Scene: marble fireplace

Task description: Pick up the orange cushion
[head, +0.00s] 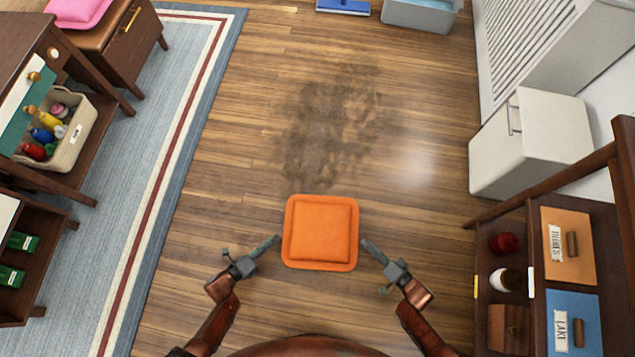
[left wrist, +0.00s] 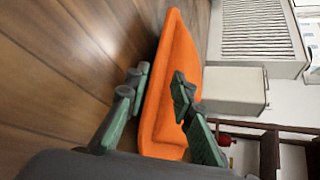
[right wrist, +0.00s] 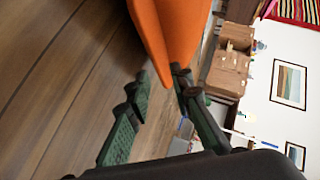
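The orange cushion (head: 320,232), square with a raised middle, lies flat in front of me in the head view. In the right wrist view the fingers (right wrist: 158,75) are apart, with the cushion's edge (right wrist: 165,30) at the tips. I cannot tell whether any finger touches it.
The wooden floor (head: 230,180) has a dark dirty patch (head: 335,120) beyond the cushion. A blue rug (head: 165,140) and shelves with a toy basket (head: 70,140) are at left. A white cabinet (head: 530,145) and a wooden shelf with labelled boxes (head: 568,245) stand at right.

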